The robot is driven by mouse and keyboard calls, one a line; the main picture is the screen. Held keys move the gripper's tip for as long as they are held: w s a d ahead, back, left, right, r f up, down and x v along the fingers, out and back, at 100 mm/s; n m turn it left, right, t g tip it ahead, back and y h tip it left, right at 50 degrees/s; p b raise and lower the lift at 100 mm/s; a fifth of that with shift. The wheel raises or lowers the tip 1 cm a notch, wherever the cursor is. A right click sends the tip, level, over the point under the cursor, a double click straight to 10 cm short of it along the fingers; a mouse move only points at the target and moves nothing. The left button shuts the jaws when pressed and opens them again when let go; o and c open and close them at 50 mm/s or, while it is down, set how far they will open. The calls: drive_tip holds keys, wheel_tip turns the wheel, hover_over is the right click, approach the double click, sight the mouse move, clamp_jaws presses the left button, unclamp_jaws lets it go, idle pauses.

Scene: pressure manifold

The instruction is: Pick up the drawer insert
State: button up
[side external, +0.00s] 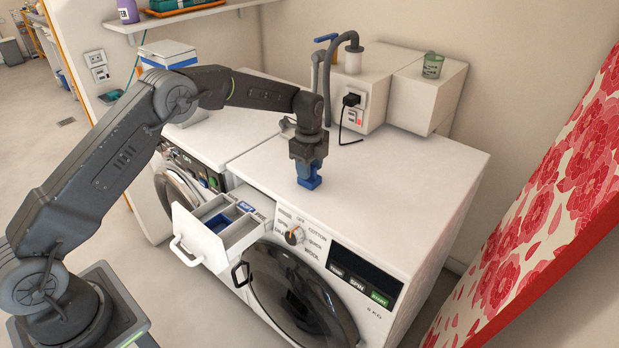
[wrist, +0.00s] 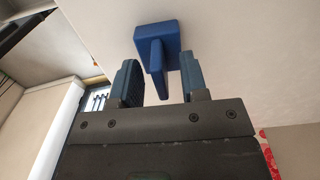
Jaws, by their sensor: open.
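The blue drawer insert (side external: 313,183) stands on the white top of the washing machine, near its front edge. In the wrist view it shows as a blue block (wrist: 163,37) with a thin upright tab. My gripper (side external: 308,166) points down right over it. In the wrist view my gripper (wrist: 159,78) is open, with one finger on each side of the tab. A gap shows on the left of the tab; the right finger looks closer to it. The side view hides the exact contact.
The detergent drawer (side external: 233,247) is pulled out at the front, with a blue piece (side external: 218,223) inside. A white box with hoses (side external: 362,85) and a green cup (side external: 432,65) stand behind. The right part of the machine top (side external: 420,165) is clear.

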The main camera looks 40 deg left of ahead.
clamp_jaws()
idle(0.3)
drive_tip(key=shift+r, duration=0.1)
